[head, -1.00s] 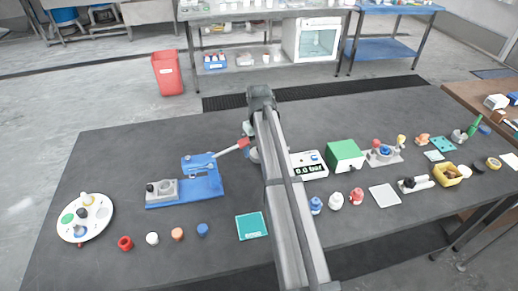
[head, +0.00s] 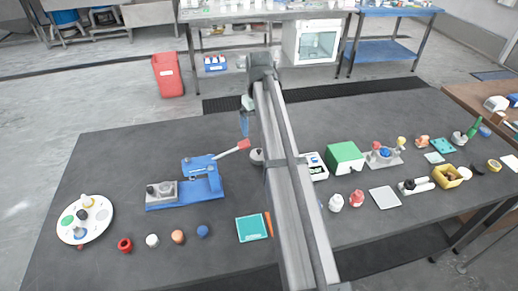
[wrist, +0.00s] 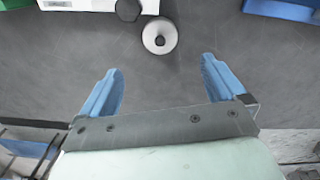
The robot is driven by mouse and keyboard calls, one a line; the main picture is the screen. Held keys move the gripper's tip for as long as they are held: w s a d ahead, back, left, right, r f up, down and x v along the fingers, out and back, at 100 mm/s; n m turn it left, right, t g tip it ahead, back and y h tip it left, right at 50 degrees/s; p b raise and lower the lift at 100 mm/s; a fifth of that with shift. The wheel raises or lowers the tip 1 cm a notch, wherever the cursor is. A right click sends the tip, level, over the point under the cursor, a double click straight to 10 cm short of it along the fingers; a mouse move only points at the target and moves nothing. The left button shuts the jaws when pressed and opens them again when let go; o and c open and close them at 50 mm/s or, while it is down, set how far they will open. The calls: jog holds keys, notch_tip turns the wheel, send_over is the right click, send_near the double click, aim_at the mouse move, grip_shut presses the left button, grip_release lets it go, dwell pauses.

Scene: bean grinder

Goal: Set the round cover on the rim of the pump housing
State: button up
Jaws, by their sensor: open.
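In the head view my gripper (head: 245,124) is beyond the piece. A dark many-sided part (wrist: 128,10) sits against the white gauge box; I cannot tell whether it belongs to the pump housing.
The white gauge box (head: 313,165) stands right of my arm, partly hidden, beside a green box (head: 345,157). A blue press with a red-tipped lever (head: 200,185) stands to the left. Small coloured parts line the front.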

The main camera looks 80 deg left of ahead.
jog(key=n+g+y, duration=0.1)
jog(key=n+y, duration=0.1)
jog(key=y, duration=0.1)
send_over(259, 150)
jog(key=f, duration=0.7)
jog(key=shift+w+d, duration=0.1)
jog(key=shift+d, duration=0.3)
jog(key=shift+w+d+x, duration=0.1)
jog(key=shift+d+x, duration=0.05)
jog(key=shift+x, duration=1.15)
jog(key=shift+w+d+x, duration=0.1)
jog(key=shift+d+x, duration=0.05)
jog(key=shift+x, duration=1.15)
jog(key=shift+s+f, duration=0.1)
